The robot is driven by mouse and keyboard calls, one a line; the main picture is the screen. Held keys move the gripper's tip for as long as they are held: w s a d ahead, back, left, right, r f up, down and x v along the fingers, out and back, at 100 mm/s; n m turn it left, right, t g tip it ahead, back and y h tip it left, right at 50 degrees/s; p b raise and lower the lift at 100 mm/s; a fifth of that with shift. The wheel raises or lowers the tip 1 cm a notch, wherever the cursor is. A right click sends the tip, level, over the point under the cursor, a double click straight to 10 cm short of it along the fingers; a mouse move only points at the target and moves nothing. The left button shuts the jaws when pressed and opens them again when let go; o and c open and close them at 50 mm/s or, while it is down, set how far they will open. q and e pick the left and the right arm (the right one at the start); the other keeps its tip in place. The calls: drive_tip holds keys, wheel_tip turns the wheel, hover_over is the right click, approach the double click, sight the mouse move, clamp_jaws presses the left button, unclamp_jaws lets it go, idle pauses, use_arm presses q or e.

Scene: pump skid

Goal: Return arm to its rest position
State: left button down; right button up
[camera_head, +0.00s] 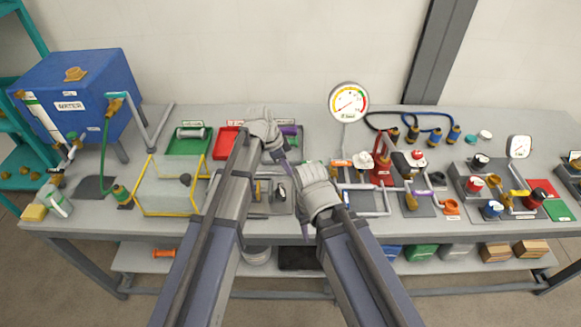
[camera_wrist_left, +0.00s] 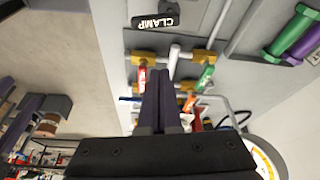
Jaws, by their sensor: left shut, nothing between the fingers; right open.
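My left gripper (camera_head: 285,168) is over the middle of the bench in the head view, its fingers angled down to the right. In the left wrist view its two dark fingers (camera_wrist_left: 158,98) are together with nothing between them. They point toward a pipe assembly with red (camera_wrist_left: 142,75) and green (camera_wrist_left: 205,77) handles and brass fittings; I cannot tell how far apart they are. My right gripper (camera_head: 320,205) is lower and to the right, near the bench's front, open and empty. The two grippers are close together. My arms hide part of the bench behind them.
A blue water tank (camera_head: 72,92) and a yellow-edged clear box (camera_head: 168,190) stand on the left. A green tray (camera_head: 188,141) lies behind the box. A gauge (camera_head: 348,101) rises right of my grippers. Valves and pipework (camera_head: 367,201) crowd the right. A CLAMP label (camera_wrist_left: 155,22) shows in the wrist view.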

idle(0.5)
